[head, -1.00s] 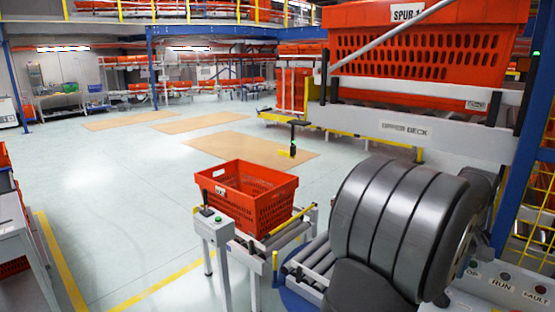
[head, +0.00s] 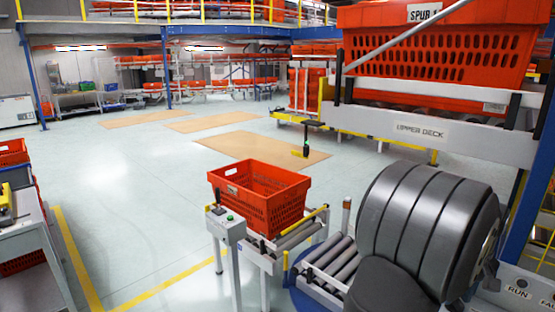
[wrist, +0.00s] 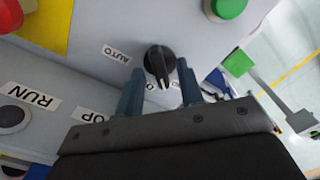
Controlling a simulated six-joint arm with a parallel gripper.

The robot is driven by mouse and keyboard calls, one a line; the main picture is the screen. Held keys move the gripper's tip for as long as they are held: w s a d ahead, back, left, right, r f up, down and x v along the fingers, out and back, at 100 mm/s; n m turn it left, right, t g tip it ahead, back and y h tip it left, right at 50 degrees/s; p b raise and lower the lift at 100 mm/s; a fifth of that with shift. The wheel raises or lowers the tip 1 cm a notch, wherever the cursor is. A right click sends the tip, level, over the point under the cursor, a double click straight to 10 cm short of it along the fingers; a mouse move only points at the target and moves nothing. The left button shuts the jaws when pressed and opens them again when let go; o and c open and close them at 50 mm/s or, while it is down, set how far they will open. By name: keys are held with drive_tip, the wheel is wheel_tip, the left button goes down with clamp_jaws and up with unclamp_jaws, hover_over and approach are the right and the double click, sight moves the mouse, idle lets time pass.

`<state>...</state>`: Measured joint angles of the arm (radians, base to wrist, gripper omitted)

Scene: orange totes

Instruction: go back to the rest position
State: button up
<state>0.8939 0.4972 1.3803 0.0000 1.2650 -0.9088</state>
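In the wrist view my gripper (wrist: 160,92) has its two blue-grey fingers apart, with nothing held between them. They point at a grey panel (wrist: 100,70) with a black selector knob (wrist: 160,62). The knob's handle points down in the picture, towards the gap between the fingers; I cannot tell how far the tips are from it. An AUTO label (wrist: 116,53) is beside the knob, and another label is partly hidden by the fingers. In the head view my big grey arm links fill the lower right and my gripper does not show.
A green button (wrist: 229,7) and a RUN-labelled button (wrist: 14,116) flank the knob. In the head view an orange tote (head: 262,205) sits on a roller conveyor (head: 297,236) left of my arm. The upper deck (head: 422,130) carries another tote (head: 440,55). Open floor (head: 120,220) lies left.

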wheel_tip(320, 180, up, 17)
wheel_tip(320, 180, down, 18)
drive_tip(key=shift+r, duration=0.1)
drive_tip(key=m, duration=0.5)
drive_tip(key=shift+r, duration=0.1)
drive_tip(key=shift+m, duration=2.3)
wheel_tip(320, 180, up, 17)
drive_tip(key=n, duration=0.9)
wheel_tip(320, 180, down, 17)
